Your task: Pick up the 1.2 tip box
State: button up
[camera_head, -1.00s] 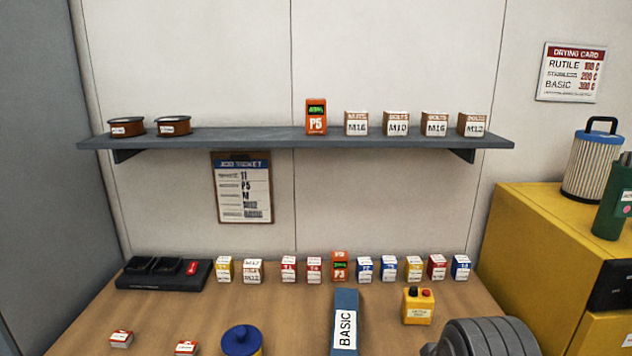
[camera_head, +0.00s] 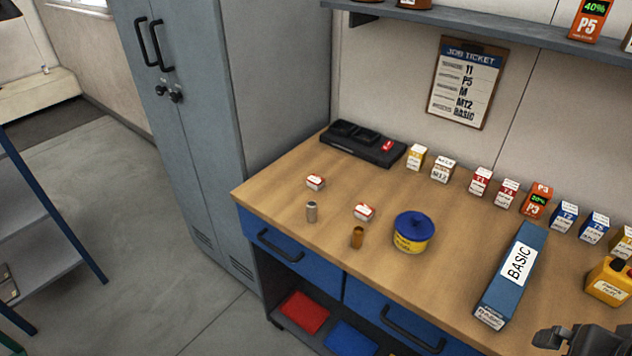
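Two small red-and-white boxes lie on the wooden bench: one at the left (camera_head: 315,182), the other nearer the middle (camera_head: 363,212). Their labels are too small to read, so I cannot tell which, if either, is the 1.2 tip box. A silver cylinder (camera_head: 311,211) stands in front of the left box and a copper-brown cylinder (camera_head: 357,237) in front of the other.
A blue-lidded yellow tub (camera_head: 414,231) stands right of the boxes, then a long blue BASIC box (camera_head: 513,275). Several small cartons and a black tray (camera_head: 362,144) line the back. A grey cabinet (camera_head: 215,120) stands left of the bench (camera_head: 265,190). A job ticket (camera_head: 464,85) hangs above.

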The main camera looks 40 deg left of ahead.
jog(key=shift+c, duration=0.2)
jog(key=c, duration=0.9)
jog(key=shift+o, duration=0.2)
